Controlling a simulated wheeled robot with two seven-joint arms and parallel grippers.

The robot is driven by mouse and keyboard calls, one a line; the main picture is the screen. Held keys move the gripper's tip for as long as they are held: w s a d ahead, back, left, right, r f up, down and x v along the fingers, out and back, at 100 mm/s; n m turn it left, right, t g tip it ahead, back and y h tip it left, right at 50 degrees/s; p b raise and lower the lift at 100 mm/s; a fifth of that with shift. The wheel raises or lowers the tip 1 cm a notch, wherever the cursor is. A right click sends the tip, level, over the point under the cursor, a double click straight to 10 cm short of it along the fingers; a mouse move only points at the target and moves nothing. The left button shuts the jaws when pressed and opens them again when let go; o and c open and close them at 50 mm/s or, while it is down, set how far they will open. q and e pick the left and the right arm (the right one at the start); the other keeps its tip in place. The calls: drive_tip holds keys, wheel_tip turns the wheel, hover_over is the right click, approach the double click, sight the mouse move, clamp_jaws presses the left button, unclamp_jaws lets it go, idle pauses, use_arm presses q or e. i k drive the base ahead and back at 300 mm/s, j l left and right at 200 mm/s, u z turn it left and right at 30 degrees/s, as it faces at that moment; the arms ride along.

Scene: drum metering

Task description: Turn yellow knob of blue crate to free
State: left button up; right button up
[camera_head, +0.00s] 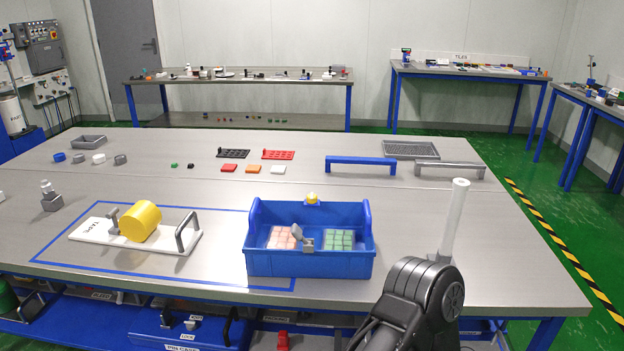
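The blue crate (310,264) stands on the near part of the grey table, right of centre. Its yellow knob (312,198) sits at the middle of the crate's back rim; its turn position is too small to read. A grey lever-like fitting (298,231) with a small grey block shows at the middle of the crate, towards the front. Inside are pink blocks (281,237) on the left and green blocks (338,239) on the right. Neither of my grippers is in view. A dark arm link of mine shows at the lower right, apart from the crate.
A yellow drum (140,221) lies on a white board (92,230) with a grey handle, left of the crate. Behind are a blue bar handle (360,162), a grey bar handle (449,167) and a grey mesh tray (411,150). The table right of the crate is mostly clear.

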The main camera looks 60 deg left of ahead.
sight(311, 198)
drive_tip(key=k+j, duration=0.2)
drive_tip(key=j, duration=0.2)
drive_tip(key=k+j, duration=0.25)
drive_tip(key=j, duration=0.15)
drive_tip(key=k+j, duration=0.2)
drive_tip(key=j, duration=0.2)
drive_tip(key=k+j, duration=0.2)
drive_tip(key=j, duration=0.2)
drive_tip(key=z, duration=0.05)
